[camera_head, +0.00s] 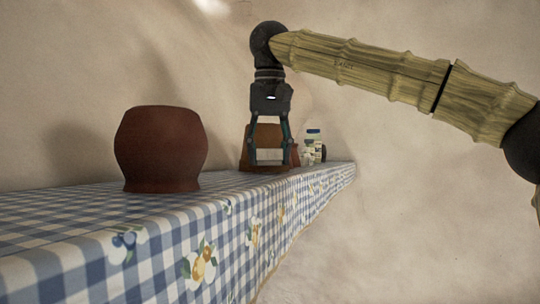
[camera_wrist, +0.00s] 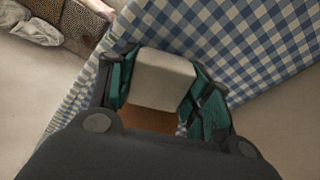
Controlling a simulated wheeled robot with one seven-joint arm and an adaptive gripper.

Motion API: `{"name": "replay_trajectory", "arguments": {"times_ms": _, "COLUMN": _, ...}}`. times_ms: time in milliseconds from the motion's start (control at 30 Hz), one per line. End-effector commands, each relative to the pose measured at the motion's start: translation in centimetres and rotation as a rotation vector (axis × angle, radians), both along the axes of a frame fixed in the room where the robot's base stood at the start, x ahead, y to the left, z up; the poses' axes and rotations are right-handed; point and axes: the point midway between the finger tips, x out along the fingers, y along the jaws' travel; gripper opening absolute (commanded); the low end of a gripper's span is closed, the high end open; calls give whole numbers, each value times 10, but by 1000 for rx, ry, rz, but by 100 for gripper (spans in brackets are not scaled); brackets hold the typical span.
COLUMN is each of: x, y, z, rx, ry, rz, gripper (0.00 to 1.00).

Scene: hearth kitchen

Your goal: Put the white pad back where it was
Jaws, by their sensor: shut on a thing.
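The white pad (camera_wrist: 163,78) is a pale block with rounded edges, held between the fingers of my gripper (camera_wrist: 160,88) in the wrist view. In the head view my gripper (camera_head: 269,150) points down over the shelf, with the white pad (camera_head: 270,156) pale between its fingertips.
A blue-and-white checked cloth (camera_head: 160,214) covers the long shelf. A dark red-brown pot (camera_head: 161,150) stands at the left. The cloth between the left pot and my gripper is clear.

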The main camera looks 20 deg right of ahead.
Motion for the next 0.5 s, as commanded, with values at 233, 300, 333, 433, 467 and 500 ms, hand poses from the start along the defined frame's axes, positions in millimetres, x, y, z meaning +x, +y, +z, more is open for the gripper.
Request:
{"name": "replay_trajectory", "arguments": {"times_ms": 233, "x": -3, "y": -2, "z": -14, "rx": 1, "ry": -4, "rz": -1, "gripper": 30}}
{"name": "replay_trajectory", "arguments": {"times_ms": 300, "x": -2, "y": -1, "z": -17, "rx": 1, "ry": -3, "rz": -1, "gripper": 30}}
{"name": "replay_trajectory", "arguments": {"times_ms": 333, "x": -2, "y": -1, "z": -18, "rx": 1, "ry": -3, "rz": -1, "gripper": 30}}
{"name": "replay_trajectory", "arguments": {"times_ms": 433, "x": -2, "y": -1, "z": -19, "rx": 1, "ry": -3, "rz": 0, "gripper": 30}}
{"name": "replay_trajectory", "arguments": {"times_ms": 467, "x": -2, "y": -1, "z": -19, "rx": 1, "ry": -3, "rz": 0, "gripper": 30}}
{"name": "replay_trajectory", "arguments": {"times_ms": 500, "x": -2, "y": -1, "z": -19, "rx": 1, "ry": -3, "rz": 0, "gripper": 30}}
